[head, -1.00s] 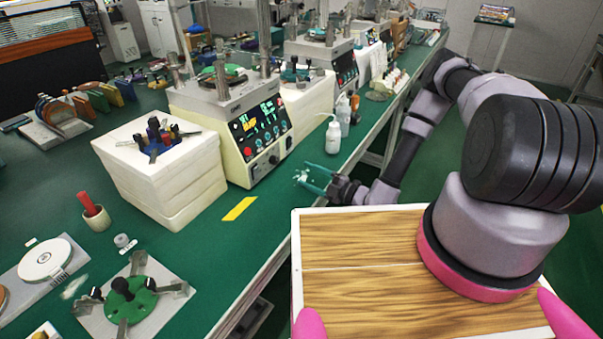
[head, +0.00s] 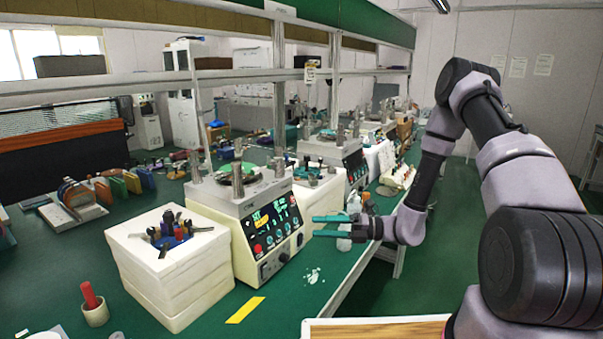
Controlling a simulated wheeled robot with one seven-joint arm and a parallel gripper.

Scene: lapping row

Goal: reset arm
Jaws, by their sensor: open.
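My gripper (head: 316,226) is open, with two teal fingers pointing left. Nothing shows between the fingers. It hangs above the green bench near its front edge, right of the lapping machine (head: 252,222) with the lit display. My arm bends up and over from the lower right to reach it.
A white powdery patch (head: 313,275) and yellow tape (head: 245,309) lie on the bench below the gripper. White stacked blocks (head: 168,275) hold a coloured fixture at left. A red-handled tool stands in a cup (head: 94,306). The aisle floor (head: 410,285) is clear.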

